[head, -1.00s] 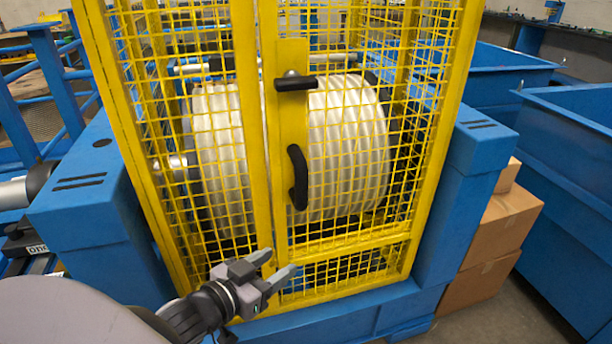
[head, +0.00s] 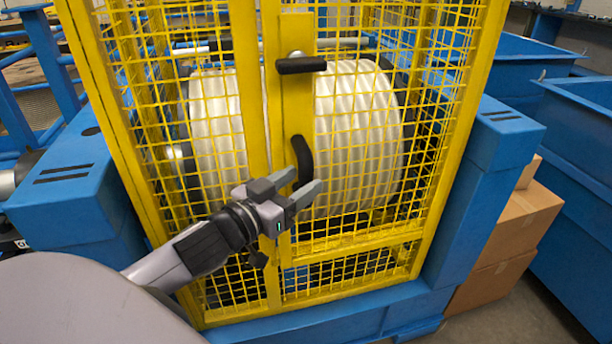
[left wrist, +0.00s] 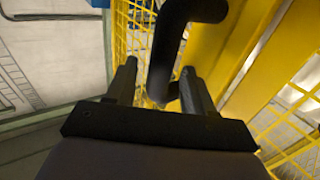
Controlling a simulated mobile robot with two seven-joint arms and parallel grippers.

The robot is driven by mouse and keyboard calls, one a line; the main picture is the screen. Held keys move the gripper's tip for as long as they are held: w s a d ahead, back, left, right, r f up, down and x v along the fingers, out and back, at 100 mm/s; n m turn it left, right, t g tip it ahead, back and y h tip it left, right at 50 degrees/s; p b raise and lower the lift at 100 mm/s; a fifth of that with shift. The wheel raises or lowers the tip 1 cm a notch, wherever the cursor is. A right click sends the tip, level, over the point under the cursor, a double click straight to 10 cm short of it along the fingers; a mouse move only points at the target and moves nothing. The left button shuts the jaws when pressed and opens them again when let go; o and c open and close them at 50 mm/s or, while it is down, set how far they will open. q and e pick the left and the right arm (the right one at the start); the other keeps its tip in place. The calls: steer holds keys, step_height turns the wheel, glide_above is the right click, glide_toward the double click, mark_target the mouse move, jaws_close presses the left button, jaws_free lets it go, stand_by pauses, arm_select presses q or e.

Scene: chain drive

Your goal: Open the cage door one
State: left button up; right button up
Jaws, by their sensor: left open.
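The yellow mesh cage door (head: 365,150) stands in front of a large white ribbed drum and looks shut against its frame. A black horizontal latch handle (head: 301,65) is on the upper part of the door's yellow plate. A black curved pull handle (head: 302,160) is below it. My left gripper (head: 301,182) is open at the lower end of the curved handle. In the left wrist view the handle (left wrist: 168,50) comes down between the two open fingers (left wrist: 160,88). I cannot tell whether they touch it. My right gripper is not in view.
Blue machine blocks (head: 70,180) flank the cage on both sides. Cardboard boxes (head: 510,235) stand at the right, beside large blue bins (head: 575,160). A blue base edge (head: 330,320) runs along the cage's foot.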

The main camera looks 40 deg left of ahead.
arm_select(q)
steer(key=shift+w+d, duration=0.15)
steer(key=shift+w, duration=1.1)
jaws_close()
steer(key=shift+d, duration=0.1)
